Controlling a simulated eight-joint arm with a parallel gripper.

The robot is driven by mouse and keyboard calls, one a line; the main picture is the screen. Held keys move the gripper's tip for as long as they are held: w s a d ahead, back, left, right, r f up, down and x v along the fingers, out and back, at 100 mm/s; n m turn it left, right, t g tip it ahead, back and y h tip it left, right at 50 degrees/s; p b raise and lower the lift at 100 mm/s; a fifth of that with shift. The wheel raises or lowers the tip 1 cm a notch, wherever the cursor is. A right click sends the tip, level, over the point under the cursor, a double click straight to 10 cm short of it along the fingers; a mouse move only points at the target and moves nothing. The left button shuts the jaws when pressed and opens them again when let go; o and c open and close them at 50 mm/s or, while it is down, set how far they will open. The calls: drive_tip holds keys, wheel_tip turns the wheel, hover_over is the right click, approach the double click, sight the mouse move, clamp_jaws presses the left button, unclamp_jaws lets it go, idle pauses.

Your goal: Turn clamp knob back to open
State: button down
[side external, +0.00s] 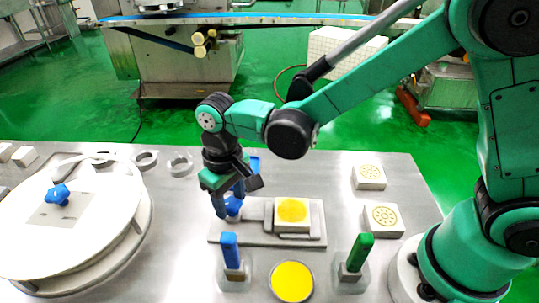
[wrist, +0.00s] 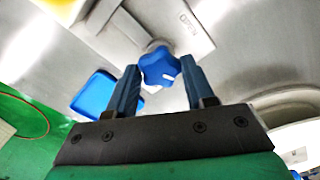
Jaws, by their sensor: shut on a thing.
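The blue star-shaped clamp knob (wrist: 160,67) sits between the two fingers of my gripper (wrist: 159,75) in the wrist view, with a small white mark on its edge. My gripper is shut on it. In the side view my gripper (side external: 229,203) points down at the left end of the clamp plate (side external: 222,238), and its fingers partly hide the knob (side external: 234,207). A pale block with a yellow round top (side external: 291,210) sits in the clamp. In the wrist view an OPEN label (wrist: 190,22) is on the plate beside the knob.
Blue (side external: 229,250) and green (side external: 357,252) upright handles and a yellow disc (side external: 292,281) stand in front of the clamp. A large round white lid (side external: 90,235) with another blue knob (side external: 57,194) is at left.

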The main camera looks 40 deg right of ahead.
sight(231, 203)
drive_tip(key=n, duration=1.3)
drive_tip(key=shift+n, duration=0.5)
drive_tip(key=shift+c, duration=1.6)
unclamp_jaws()
drive_tip(key=shift+r, duration=0.1)
drive_tip(key=shift+r, duration=2.75)
